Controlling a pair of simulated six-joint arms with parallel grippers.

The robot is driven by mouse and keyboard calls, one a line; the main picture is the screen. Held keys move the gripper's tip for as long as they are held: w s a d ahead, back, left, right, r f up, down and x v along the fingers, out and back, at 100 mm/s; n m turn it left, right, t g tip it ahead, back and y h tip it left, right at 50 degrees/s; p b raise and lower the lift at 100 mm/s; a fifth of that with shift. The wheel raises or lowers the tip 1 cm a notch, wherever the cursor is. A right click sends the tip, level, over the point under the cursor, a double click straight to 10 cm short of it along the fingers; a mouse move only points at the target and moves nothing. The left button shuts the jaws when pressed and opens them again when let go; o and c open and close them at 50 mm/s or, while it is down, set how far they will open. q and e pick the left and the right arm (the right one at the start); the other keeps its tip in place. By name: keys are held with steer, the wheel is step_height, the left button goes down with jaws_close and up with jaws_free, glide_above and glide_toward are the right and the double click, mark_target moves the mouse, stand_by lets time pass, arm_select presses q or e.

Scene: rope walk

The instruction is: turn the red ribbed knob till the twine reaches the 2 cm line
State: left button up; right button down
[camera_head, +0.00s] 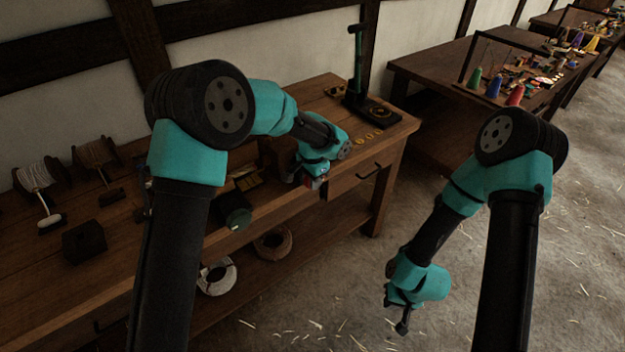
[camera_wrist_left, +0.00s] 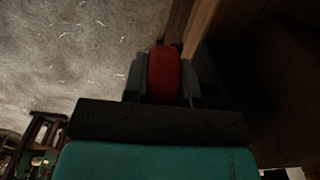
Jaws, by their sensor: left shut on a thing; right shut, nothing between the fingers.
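My left gripper (camera_head: 311,182) is at the front edge of the wooden bench, shut on the red knob. In the left wrist view the red knob (camera_wrist_left: 164,74) sits between the two grey fingers (camera_wrist_left: 163,88). Only a sliver of red shows in the head view, and I cannot make out its ribs. My right gripper (camera_head: 403,326) is shut and empty, hanging over the floor right of the bench. I cannot make out the twine at the knob or the 2 cm line; my left arm covers part of the bench.
Coils (camera_head: 217,277) lie on the lower shelf. Floor at the right is clear.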

arm_select(q)
steer(key=shift+c, duration=1.2)
steer(key=shift+g+y, duration=0.4)
steer(key=shift+y, duration=0.2)
steer(key=o, duration=0.9)
